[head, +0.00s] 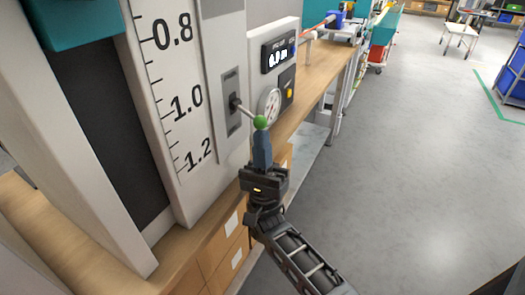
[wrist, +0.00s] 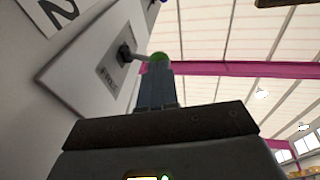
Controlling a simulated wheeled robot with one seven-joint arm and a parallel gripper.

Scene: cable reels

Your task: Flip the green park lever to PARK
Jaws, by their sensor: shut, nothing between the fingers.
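The park lever has a green ball knob (head: 260,122) on a thin metal rod that comes out of a grey slotted plate (head: 229,84) on the machine's upright panel. In the head view the rod slopes down and to the right from its pivot. My gripper (head: 262,134) is shut and empty, its fingertips right at the knob from below. In the wrist view the green knob (wrist: 159,58) shows just beyond the tips of the shut fingers (wrist: 156,68), partly hidden by them. I cannot tell whether they touch.
A tall scale (head: 178,90) with numbers stands left of the lever. A box with a display (head: 279,54) and a round gauge (head: 270,104) stands to the right. A wooden bench (head: 320,75) runs behind.

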